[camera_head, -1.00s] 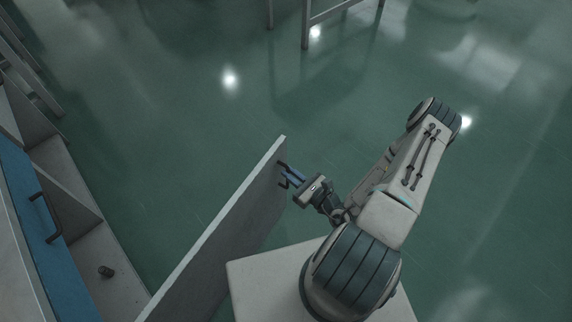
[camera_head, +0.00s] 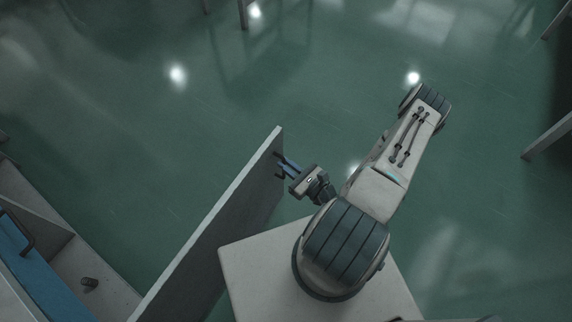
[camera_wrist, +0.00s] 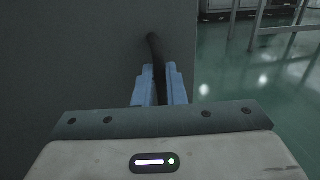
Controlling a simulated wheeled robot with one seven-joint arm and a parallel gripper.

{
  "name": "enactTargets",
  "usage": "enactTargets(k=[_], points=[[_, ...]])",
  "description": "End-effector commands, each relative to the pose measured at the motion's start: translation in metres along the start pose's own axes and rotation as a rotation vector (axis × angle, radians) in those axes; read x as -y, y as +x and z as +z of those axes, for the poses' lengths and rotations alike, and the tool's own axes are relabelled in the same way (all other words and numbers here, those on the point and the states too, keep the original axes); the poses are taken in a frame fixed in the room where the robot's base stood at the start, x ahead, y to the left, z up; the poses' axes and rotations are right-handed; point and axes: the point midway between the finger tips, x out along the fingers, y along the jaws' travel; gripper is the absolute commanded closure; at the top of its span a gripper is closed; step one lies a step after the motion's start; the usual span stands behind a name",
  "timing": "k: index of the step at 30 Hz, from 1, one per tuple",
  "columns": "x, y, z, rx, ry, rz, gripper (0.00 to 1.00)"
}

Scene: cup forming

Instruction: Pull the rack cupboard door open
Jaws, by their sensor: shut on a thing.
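The grey cupboard door (camera_head: 222,222) stands swung out from the cupboard, its free edge pointing up the head view. Its dark bar handle (camera_wrist: 153,46) sits near that free edge, on the door's right face. My gripper (camera_head: 285,168) is shut on the handle, with the blue fingers on either side of it. In the wrist view the gripper (camera_wrist: 160,85) shows the handle rising between the fingers, and the door (camera_wrist: 75,60) fills the left side. The handle's lower part is hidden by the fingers.
Green floor (camera_head: 150,130) is clear beyond the door. A table leg (camera_head: 547,137) stands at far right.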

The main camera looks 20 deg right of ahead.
Motion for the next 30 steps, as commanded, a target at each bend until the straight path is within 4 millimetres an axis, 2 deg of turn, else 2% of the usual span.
enactTargets(k=[2,3,4,5,13,17,20,30], points=[[-0.004,0.000,-0.001,-0.004,0.007,0.009,1.00],[-0.004,0.000,-0.001,-0.004,0.007,0.009,0.78],[-0.004,0.000,-0.001,-0.003,0.007,0.008,0.70],[-0.003,-0.001,-0.001,-0.003,0.006,0.007,0.68],[0.000,-0.002,-0.001,-0.002,0.002,-0.001,0.68],[0.001,-0.011,-0.001,-0.005,0.001,-0.004,0.68],[0.002,-0.028,-0.001,-0.005,0.002,-0.007,0.68],[0.001,-0.103,-0.001,-0.004,0.002,-0.003,0.68]])
